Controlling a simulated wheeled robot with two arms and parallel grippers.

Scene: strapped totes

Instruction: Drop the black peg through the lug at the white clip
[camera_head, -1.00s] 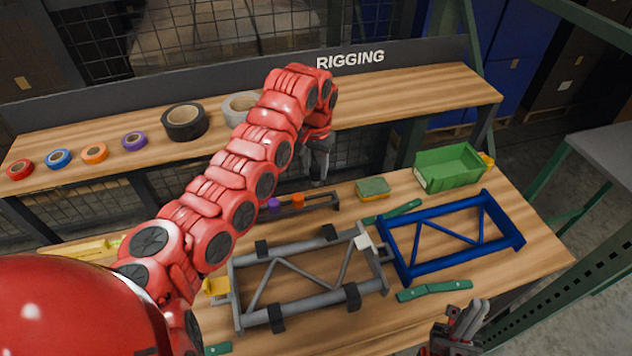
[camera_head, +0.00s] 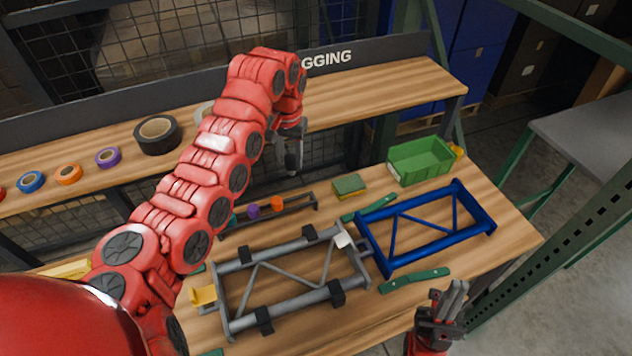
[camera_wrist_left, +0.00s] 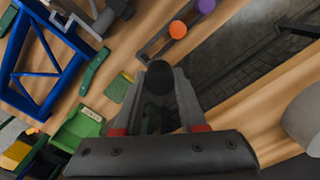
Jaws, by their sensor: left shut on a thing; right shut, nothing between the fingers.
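My left gripper (camera_head: 293,165) is shut on the black peg, whose dark round head (camera_wrist_left: 158,78) shows between its fingers in the left wrist view. It hangs in the air behind the rack and the work frames, away from the white clip. The white clip (camera_head: 343,239) sits at the back right corner of the grey frame (camera_head: 296,300). A small grey lug (camera_head: 364,248) sticks out beside it, between the grey and blue frames; its hole is not clear. My right gripper (camera_head: 449,302) is shut and empty near the bench's front edge.
A dark rack (camera_head: 298,207) holds an orange peg (camera_head: 277,203) and a purple peg (camera_head: 253,211). The blue frame (camera_head: 438,253), green bin (camera_head: 420,163), sponge (camera_head: 349,185) and green straps (camera_head: 415,279) lie to the right. Tape rolls (camera_head: 157,135) stand on the back shelf.

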